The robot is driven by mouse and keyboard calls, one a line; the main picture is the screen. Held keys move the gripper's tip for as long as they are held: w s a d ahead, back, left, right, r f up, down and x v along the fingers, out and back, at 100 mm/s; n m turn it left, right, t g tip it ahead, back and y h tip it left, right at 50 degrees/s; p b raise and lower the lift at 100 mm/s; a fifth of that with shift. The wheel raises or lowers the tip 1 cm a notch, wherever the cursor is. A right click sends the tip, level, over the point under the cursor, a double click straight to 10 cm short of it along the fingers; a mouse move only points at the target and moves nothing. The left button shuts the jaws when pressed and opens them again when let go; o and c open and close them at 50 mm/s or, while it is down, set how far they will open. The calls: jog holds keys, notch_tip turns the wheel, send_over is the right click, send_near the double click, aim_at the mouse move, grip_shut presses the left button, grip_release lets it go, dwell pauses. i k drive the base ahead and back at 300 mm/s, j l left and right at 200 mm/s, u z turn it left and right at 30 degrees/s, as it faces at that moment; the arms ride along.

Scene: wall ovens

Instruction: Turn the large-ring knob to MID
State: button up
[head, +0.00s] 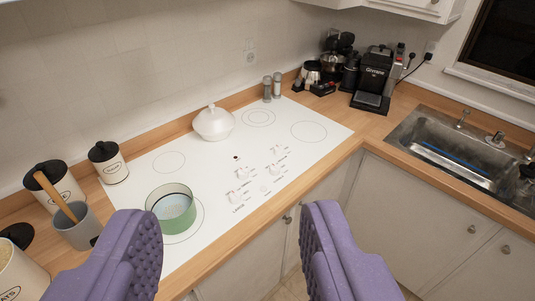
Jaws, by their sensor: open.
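The white cooktop (215,155) is set in the wooden counter, with a cluster of several small white knobs on its right half. The knob nearest the front edge (235,198) has dark lettering beside it, too small to read surely. Another knob (274,170) sits farther right. I cannot tell surely which one is the large-ring knob, nor its setting. My gripper (228,212) is open and empty, its two purple padded fingers wide apart at the bottom of the view. The knobs lie beyond the gap between the fingers, apart from them.
A green pot (171,210) stands on the front-left ring, close beyond the left finger. A white lidded dish (213,123) stands toward the back. Canisters (108,162) line the left; shakers (272,87) and a coffee machine (375,75) stand behind. A sink (465,150) is right.

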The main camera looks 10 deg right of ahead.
aim_at(235, 196)
jog(key=i+l+u, duration=0.15)
jog(key=i, duration=1)
